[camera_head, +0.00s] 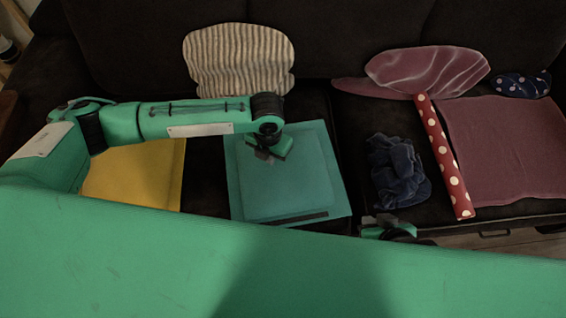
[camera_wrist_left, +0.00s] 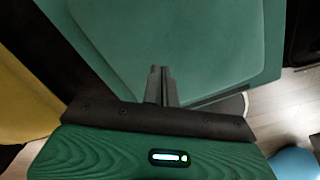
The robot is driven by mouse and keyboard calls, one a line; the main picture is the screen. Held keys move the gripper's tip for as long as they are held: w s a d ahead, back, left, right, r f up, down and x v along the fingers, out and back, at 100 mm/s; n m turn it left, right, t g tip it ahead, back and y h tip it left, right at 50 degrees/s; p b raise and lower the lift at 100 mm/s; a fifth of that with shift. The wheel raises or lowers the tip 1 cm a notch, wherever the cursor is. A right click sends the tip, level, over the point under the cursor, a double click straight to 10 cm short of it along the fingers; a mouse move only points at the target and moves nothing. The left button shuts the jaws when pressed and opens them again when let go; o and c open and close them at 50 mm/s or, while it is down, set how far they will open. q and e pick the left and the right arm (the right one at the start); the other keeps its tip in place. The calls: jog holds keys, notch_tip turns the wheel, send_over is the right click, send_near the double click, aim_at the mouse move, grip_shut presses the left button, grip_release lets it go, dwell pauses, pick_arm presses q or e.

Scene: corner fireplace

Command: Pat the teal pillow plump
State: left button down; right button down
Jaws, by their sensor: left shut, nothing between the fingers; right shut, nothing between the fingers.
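The teal pillow (camera_head: 300,180) lies flat on the dark sofa seat, square with a raised middle. My left gripper (camera_head: 265,156) is over the upper left part of the pillow in the head view, shut and empty. In the left wrist view its closed fingers (camera_wrist_left: 160,84) are seen against the teal pillow (camera_wrist_left: 170,35); I cannot tell whether they touch it. My right gripper (camera_head: 385,226) shows only in part at the sofa's front edge, right of the pillow, shut and empty.
A yellow cushion (camera_head: 140,175) lies left of the pillow. A striped cushion (camera_head: 238,60) leans on the backrest. To the right are a crumpled navy cloth (camera_head: 397,172), a red dotted roll (camera_head: 445,155), a mauve cloth (camera_head: 505,145), a mauve cushion (camera_head: 428,70) and a blue dotted item (camera_head: 522,85).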

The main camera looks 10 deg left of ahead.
pick_arm(q)
jog(key=shift+f, duration=0.15)
dwell(0.3)
jog(key=shift+f+b, duration=0.5)
jog(key=shift+f, duration=0.75)
jog(key=shift+r, duration=0.15)
jog(key=shift+w+d+r+p, duration=0.2)
jog(key=shift+d+r+p, duration=0.25)
jog(key=shift+p, duration=0.15)
jog(key=shift+w+d+r+p, duration=0.2)
jog(key=shift+d+r+p, duration=0.3)
jog(key=shift+d, duration=0.1)
jog(key=shift+w+d+r+p, duration=0.2)
jog(key=shift+d+r+p, duration=0.2)
jog(key=shift+d, duration=0.2)
jog(key=shift+f, duration=0.1)
jog(key=shift+f, duration=0.1)
